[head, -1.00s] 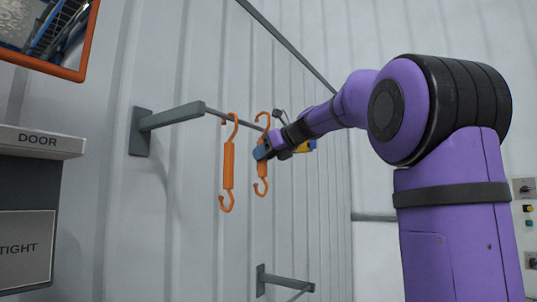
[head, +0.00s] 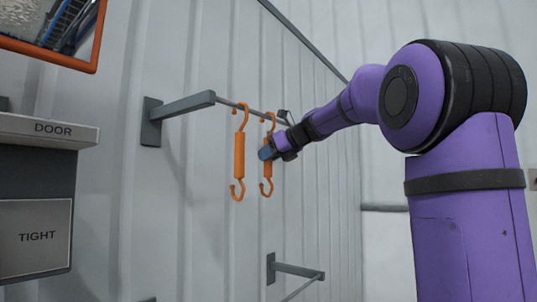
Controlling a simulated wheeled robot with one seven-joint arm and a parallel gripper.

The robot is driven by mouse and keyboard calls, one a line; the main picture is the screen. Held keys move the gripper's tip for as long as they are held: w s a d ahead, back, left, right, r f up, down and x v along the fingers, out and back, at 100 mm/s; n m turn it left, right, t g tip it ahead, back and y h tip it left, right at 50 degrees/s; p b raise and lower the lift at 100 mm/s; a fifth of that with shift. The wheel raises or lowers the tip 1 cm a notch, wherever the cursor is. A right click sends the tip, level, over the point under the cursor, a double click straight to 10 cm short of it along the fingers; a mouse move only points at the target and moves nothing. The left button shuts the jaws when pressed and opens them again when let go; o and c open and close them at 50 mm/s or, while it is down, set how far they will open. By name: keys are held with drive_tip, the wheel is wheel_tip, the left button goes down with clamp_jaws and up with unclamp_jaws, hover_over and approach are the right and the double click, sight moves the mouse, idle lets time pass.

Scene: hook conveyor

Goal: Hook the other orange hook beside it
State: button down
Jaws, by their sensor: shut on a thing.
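One orange hook (head: 239,155) hangs upright from the thin rail (head: 228,103) that runs out from the grey wall bracket (head: 185,109). A second orange hook (head: 267,180) is just to its right and farther along. Its upper curl is at the rail, but I cannot tell whether it bears on the rail or is only held there. My gripper (head: 266,152) is shut on the middle of this second hook, from the right. The fingers hide part of its body. The two hooks are upright and apart.
A lower grey bracket with a rail (head: 295,270) stands out from the wall below. At the left are a shelf marked DOOR (head: 45,130) and a box marked TIGHT (head: 35,237). The space below the hooks is clear.

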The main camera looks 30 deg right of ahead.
drive_tip(key=c, duration=0.9)
unclamp_jaws()
drive_tip(key=shift+s, duration=0.1)
drive_tip(key=v, duration=1.1)
drive_tip(key=s+a+f+n+g+h, duration=0.1)
drive_tip(key=s+a+f+n+g, duration=0.2)
drive_tip(key=s+a+f+n, duration=0.45)
drive_tip(key=s+a+f+n+g+h, duration=0.15)
drive_tip(key=s+a+f+n, duration=0.25)
drive_tip(key=a+f+n, duration=0.5)
drive_tip(key=s+f+n+g, duration=0.1)
drive_tip(key=s+f+n, duration=0.3)
drive_tip(key=f+n, duration=0.1)
drive_tip(key=s+a+f+n+g+h, duration=0.1)
drive_tip(key=s+f+n, duration=0.3)
drive_tip(key=f, duration=0.3)
drive_tip(key=s+a+f+n+g+h, duration=0.1)
drive_tip(key=s+f+n, duration=0.4)
drive_tip(key=f+n, duration=0.1)
drive_tip(key=shift+s+a+f+n, duration=0.1)
drive_tip(key=shift+a+f+n, duration=0.05)
drive_tip(key=shift+a+n, duration=0.1)
